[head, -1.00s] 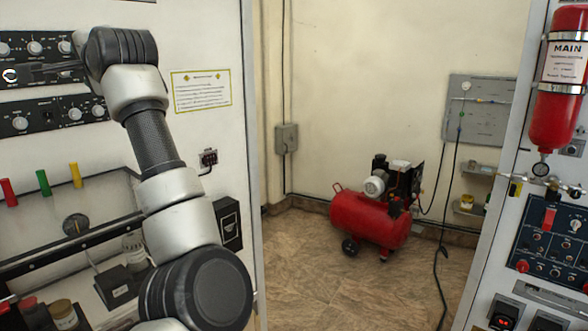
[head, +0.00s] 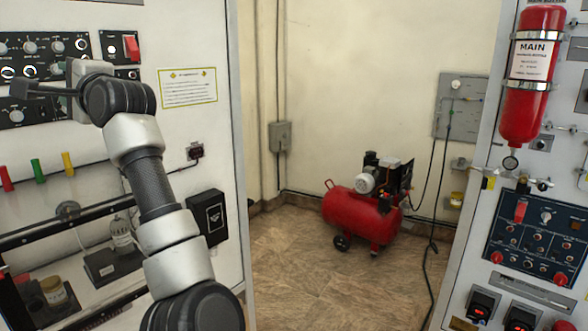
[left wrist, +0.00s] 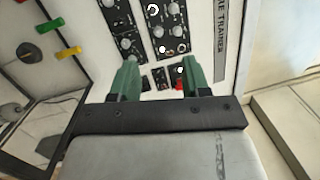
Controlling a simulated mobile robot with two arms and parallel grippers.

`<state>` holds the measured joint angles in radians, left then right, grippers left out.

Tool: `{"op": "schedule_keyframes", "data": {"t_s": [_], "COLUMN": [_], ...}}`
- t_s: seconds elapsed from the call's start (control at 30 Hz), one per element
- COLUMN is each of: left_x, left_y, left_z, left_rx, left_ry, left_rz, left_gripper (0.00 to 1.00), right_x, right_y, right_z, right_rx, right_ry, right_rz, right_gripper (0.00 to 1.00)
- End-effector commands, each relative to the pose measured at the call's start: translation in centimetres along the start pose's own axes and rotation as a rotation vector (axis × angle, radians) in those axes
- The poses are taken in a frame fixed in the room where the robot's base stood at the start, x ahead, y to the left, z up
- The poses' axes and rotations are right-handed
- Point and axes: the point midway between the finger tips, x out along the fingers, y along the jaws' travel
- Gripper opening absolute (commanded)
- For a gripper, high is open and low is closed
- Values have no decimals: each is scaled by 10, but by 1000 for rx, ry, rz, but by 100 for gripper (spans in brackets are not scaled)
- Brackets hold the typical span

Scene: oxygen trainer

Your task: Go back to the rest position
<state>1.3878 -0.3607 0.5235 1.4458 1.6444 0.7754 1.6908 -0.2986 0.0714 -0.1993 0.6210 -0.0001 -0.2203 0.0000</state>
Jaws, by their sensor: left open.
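My left gripper (head: 28,90) is in front of the left panel's knob rows in the head view, seen from the side and partly dark against the panel. In the left wrist view its two green fingers (left wrist: 160,82) stand wide apart with nothing between them. Behind them are black control modules (left wrist: 168,25) with knobs and a red switch (left wrist: 180,84) close to the right finger. I cannot tell the exact gap between the fingertips and the panel. My right gripper is in neither view.
The left panel carries red, green and yellow levers (head: 38,171) below the knobs. A red compressor (head: 360,215) stands on the floor at the back. A right panel holds a red MAIN cylinder (head: 530,85). The floor (head: 310,270) between the panels is clear.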

Motion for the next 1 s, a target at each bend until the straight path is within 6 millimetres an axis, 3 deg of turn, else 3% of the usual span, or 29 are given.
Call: {"op": "schedule_keyframes", "data": {"t_s": [0.27, 0.37, 0.47, 0.57, 0.67, 0.77, 0.87, 0.9, 1.0], "left_x": [-7, -22, -50, -86, -128, -174, -218, -236, -278], "left_y": [37, 56, 82, 117, 165, 224, 286, 312, 374], "left_z": [12, 9, -4, -26, -48, -64, -68, -65, -48], "left_rx": [492, 788, 1161, 1538, 1897, 2216, 2465, -2512, -2139], "left_ry": [-159, -230, -299, -350, -381, -394, -392, 382, 288], "left_rz": [-261, -410, -609, -835, -1090, -1382, -1699, 1814, 1764], "left_gripper": [47, 47, 47, 47, 47, 47, 47, 47, 47], "right_x": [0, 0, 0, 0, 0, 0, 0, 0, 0], "right_y": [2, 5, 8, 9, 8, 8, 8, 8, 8], "right_z": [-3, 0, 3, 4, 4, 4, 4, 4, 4], "right_rx": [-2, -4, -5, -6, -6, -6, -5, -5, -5], "right_ry": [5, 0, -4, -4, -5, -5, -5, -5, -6], "right_rz": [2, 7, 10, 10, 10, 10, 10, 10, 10], "right_gripper": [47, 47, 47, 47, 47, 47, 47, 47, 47]}}
